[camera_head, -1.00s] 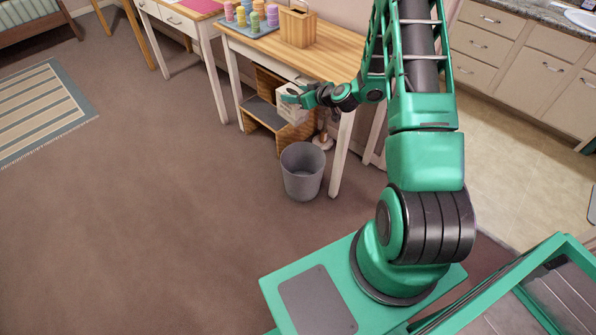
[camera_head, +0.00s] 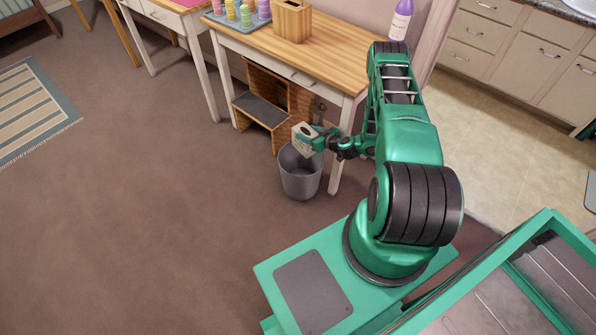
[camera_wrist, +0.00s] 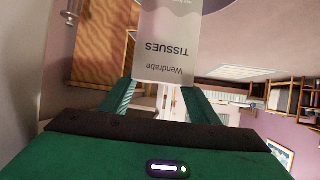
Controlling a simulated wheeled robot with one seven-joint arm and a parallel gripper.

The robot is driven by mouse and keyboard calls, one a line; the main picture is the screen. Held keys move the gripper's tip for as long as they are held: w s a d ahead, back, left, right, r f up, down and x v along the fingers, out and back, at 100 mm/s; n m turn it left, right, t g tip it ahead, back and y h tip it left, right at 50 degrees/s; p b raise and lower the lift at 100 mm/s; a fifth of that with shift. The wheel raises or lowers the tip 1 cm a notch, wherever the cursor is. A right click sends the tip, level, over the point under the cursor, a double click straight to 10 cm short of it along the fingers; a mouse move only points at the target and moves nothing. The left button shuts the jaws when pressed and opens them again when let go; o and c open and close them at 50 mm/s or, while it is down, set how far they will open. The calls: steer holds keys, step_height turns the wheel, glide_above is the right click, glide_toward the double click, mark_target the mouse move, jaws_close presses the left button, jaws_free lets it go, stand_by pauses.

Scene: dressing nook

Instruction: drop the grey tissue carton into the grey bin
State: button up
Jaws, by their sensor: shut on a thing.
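The grey tissue carton (camera_head: 304,139) is a small pale box held in my gripper (camera_head: 318,138). In the wrist view the carton (camera_wrist: 168,45) sits between the two green fingers, with the word TISSUES upside down. My gripper is shut on it. In the head view the carton is over the back rim of the grey bin (camera_head: 300,182), tilted, and looks to be above the opening. The exact height above the rim is hard to tell. The bin stands upright on the floor; its inside is mostly hidden.
A wooden table (camera_head: 325,75) stands just behind the bin, its white front leg (camera_head: 337,172) close on the right. A wooden shelf unit (camera_head: 262,138) is under the table. A purple bottle (camera_head: 401,20) and wooden box (camera_head: 291,20) stand on top. Open carpet (camera_head: 150,230) lies left.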

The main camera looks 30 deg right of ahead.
steer(key=shift+d+f, duration=0.1)
steer(key=shift+f, duration=3.1)
steer(key=o, duration=1.4)
steer(key=shift+c, duration=0.2)
steer(key=shift+s, duration=0.1)
steer(key=v, duration=1)
steer(key=shift+s+r, duration=0.2)
steer(key=shift+s, duration=0.05)
steer(key=shift+w+r, duration=0.1)
